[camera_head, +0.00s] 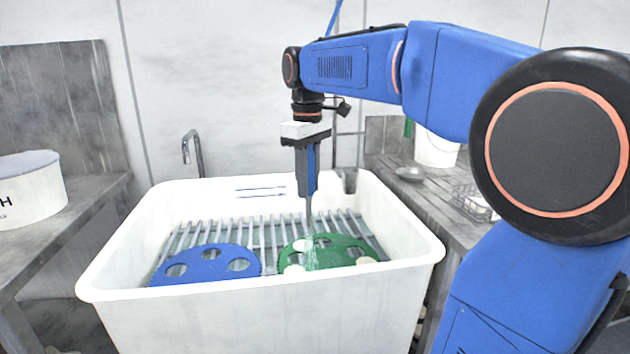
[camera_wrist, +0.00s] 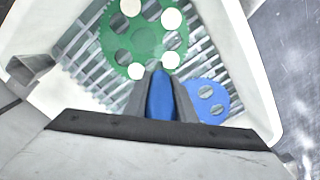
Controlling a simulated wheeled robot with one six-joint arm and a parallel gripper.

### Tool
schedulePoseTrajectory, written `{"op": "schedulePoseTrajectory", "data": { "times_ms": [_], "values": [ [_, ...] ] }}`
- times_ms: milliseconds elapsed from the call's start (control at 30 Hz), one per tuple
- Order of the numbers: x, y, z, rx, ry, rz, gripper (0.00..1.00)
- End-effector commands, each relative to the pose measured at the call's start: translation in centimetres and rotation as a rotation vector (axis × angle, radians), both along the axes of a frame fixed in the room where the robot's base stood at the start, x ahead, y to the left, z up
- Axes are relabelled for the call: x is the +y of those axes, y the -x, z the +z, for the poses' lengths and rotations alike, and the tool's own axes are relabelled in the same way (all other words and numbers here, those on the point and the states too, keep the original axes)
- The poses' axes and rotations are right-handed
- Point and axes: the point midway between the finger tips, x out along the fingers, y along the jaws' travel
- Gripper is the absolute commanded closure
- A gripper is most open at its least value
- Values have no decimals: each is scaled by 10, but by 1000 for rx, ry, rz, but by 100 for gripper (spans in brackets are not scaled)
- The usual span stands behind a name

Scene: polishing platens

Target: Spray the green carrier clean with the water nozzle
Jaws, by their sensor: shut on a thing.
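The green carrier (camera_head: 340,250) is a toothed disc with round holes, lying on the slatted rack in the white sink at the right. Pale round discs sit in several of its holes. It also shows in the wrist view (camera_wrist: 119,42). My gripper (camera_head: 307,150) points down above the rack and is shut on the blue water nozzle (camera_head: 311,170). The nozzle tip is over the far part of the green carrier, and water falls from it onto the carrier. In the wrist view the nozzle (camera_wrist: 161,97) sits between the fingers.
A blue carrier (camera_head: 207,264) lies on the rack (camera_head: 262,232) left of the green one. The white sink (camera_head: 240,310) has raised walls all round. A tap (camera_head: 194,150) stands behind it. Benches flank it, with a wire basket (camera_head: 472,203) on the right one.

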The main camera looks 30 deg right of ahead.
Motion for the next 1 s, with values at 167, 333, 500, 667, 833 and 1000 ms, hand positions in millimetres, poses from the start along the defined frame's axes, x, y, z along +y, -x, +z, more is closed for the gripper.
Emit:
{"op": "schedulePoseTrajectory", "data": {
  "times_ms": [167, 333, 500, 667, 833, 1000],
  "values": [
    [12, 1, 0, 0, 0, 2, 99],
    [23, 1, 0, 0, 0, 2, 99],
    [34, 1, 0, 0, 0, 2, 99],
    [41, 1, 0, 0, 0, 1, 99],
    [42, 2, 0, 0, 0, 0, 99],
    [42, 2, 0, 0, 0, 0, 99]
  ]
}}
